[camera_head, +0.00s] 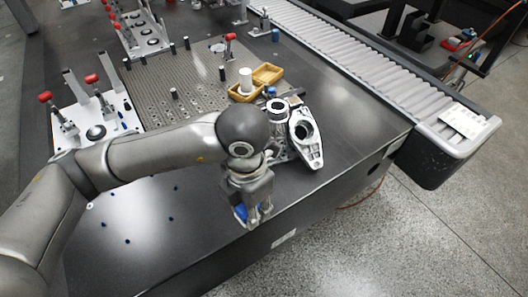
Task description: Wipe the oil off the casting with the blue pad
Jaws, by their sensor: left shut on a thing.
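My left gripper (256,214) points down over the front edge area of the dark table. It is shut on the blue pad (240,212), of which only a small blue part shows beside the fingers. The casting (306,150) is a light grey metal part with a dark round bore, lying on the table just up and to the right of my left gripper, apart from it. Oil on the casting cannot be made out at this size. My right gripper is not in view.
A silver ring-shaped part (277,108) stands close left of the casting. A perforated plate (190,88) and red-knobbed clamps (91,78) lie farther left. A roller conveyor (345,52) runs along the right.

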